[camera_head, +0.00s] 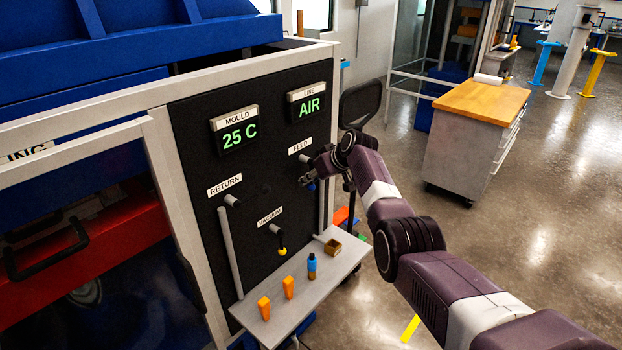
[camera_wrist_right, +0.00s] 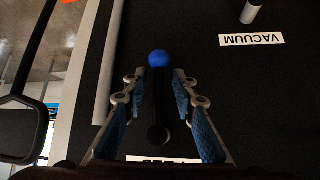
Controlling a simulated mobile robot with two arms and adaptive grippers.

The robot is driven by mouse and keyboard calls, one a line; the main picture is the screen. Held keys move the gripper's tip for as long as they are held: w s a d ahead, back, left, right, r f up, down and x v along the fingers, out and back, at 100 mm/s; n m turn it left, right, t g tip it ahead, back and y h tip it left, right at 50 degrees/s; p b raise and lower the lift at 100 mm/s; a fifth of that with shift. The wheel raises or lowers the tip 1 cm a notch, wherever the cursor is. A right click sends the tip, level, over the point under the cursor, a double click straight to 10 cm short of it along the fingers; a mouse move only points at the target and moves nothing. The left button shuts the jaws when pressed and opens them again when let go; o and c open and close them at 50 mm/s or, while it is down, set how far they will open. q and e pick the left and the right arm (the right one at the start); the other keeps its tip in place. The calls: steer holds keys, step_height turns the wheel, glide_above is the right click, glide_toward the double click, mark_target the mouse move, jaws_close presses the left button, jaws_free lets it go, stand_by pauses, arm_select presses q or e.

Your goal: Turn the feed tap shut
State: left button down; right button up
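The feed tap is a black lever with a blue ball knob (camera_wrist_right: 159,58) on the dark panel (camera_head: 190,130). In the wrist view, which shows the panel upside down, the lever lies between the fingers of my right gripper (camera_wrist_right: 158,84). The fingers are open, with a visible gap on each side of the lever. In the head view my right gripper (camera_head: 312,172) is at the panel just below the FEED label (camera_head: 298,146) and hides most of the tap; a bit of blue shows beneath it. My left gripper is not in view.
The return tap (camera_head: 232,201) and the vacuum tap with its yellow tip (camera_head: 283,250) are left of the gripper. Displays (camera_head: 238,132) read 25 C and AIR (camera_head: 309,105).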

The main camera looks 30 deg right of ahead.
steer(key=shift+s+r, duration=0.1)
steer(key=shift+r, duration=0.05)
steer(key=shift+s+d+r, duration=0.15)
steer(key=shift+s+r, duration=0.1)
steer(key=shift+r, duration=0.05)
steer(key=v, duration=1.1)
stand_by(0.4)
